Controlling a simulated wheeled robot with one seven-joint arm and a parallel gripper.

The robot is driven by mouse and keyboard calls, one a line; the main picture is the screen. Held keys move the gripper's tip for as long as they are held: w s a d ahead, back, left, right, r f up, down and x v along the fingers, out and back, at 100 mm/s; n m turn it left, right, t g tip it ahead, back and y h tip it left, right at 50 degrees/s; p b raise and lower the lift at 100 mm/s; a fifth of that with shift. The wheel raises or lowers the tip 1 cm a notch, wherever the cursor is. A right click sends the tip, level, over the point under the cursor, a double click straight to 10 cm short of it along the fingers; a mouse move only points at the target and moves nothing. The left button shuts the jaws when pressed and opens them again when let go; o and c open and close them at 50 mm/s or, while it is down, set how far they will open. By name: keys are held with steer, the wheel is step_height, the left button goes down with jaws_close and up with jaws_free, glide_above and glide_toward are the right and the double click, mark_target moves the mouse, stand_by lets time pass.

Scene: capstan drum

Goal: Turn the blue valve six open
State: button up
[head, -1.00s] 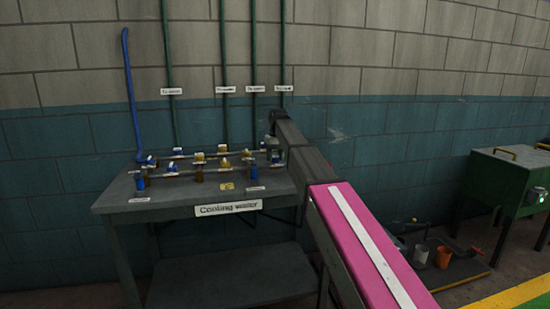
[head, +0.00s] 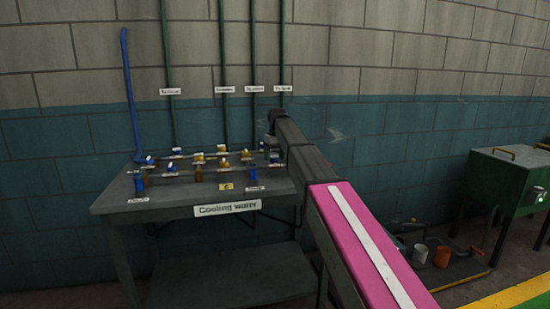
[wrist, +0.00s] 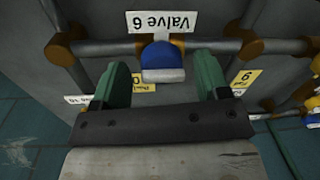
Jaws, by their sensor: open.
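The blue valve six (wrist: 160,55) shows in the wrist view as a blue body with a white-edged handle, under a white "Valve 6" label (wrist: 162,21). It sits on a horizontal pipe with brass-coloured joints. My gripper (wrist: 162,68) is open, with one green finger on each side of the valve handle. Gaps show between the fingers and the handle, so they look apart from it. In the head view my arm reaches the right end of the bench, and the gripper is mostly hidden behind my wrist there.
Blue and yellow valves stand along pipes on the dark bench (head: 160,207), which carries a "Cooling water" sign (head: 227,208). Green pipes rise on the wall behind. A blue lever (head: 131,95) stands at the left.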

step_height(320, 180, up, 10)
steer(key=shift+w+d+r, duration=0.2)
steer(key=shift+d, duration=0.2)
steer(key=shift+s, duration=0.15)
